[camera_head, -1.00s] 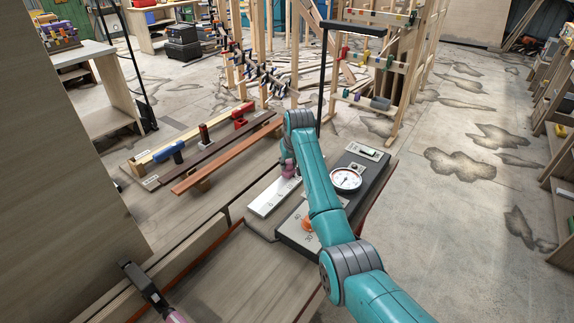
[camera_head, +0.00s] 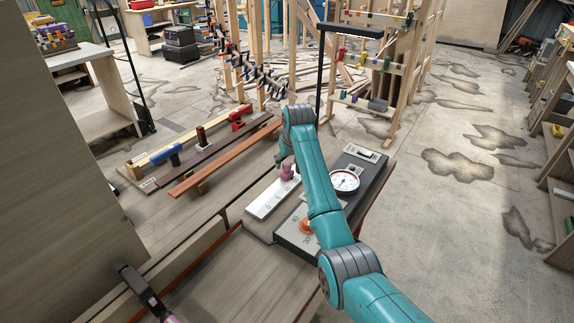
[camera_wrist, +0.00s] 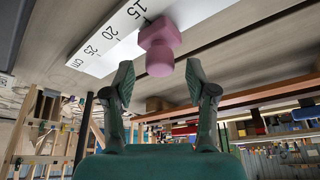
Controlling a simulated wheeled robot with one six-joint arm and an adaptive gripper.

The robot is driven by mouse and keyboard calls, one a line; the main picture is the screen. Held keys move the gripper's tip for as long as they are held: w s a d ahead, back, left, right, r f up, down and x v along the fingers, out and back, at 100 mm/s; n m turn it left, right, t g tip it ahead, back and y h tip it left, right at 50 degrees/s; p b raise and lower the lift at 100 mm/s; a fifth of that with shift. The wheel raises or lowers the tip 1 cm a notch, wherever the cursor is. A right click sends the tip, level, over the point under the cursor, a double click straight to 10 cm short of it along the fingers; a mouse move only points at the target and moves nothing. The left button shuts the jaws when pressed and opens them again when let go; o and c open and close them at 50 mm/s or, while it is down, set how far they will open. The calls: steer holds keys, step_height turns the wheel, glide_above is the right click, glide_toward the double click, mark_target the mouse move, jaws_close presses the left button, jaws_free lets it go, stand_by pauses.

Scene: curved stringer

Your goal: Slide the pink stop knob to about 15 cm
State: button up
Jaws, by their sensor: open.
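The pink stop knob (camera_head: 287,173) stands on the white scale strip (camera_head: 262,205) in the head view, just left of my arm. In the wrist view the pink knob (camera_wrist: 158,58) is upper centre, beside the marks 15 and 20 of the scale strip (camera_wrist: 98,42). Its exact reading cannot be told. My gripper (camera_wrist: 158,73) is open, with one finger on each side of the knob's line. The knob's end lies near the gap between the fingertips, and no contact is clear. In the head view my gripper (camera_head: 281,158) is partly hidden by my arm.
A dark panel with a round dial (camera_head: 344,181) and an orange knob (camera_head: 305,226) lies right of the strip. Rails with a blue block (camera_head: 174,160) and a red block (camera_head: 237,124) lie at left. Open floor is at right.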

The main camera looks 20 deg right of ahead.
steer(key=v, duration=0.9)
steer(key=shift+r, duration=0.2)
steer(key=shift+s, duration=0.1)
steer(key=shift+d, duration=0.1)
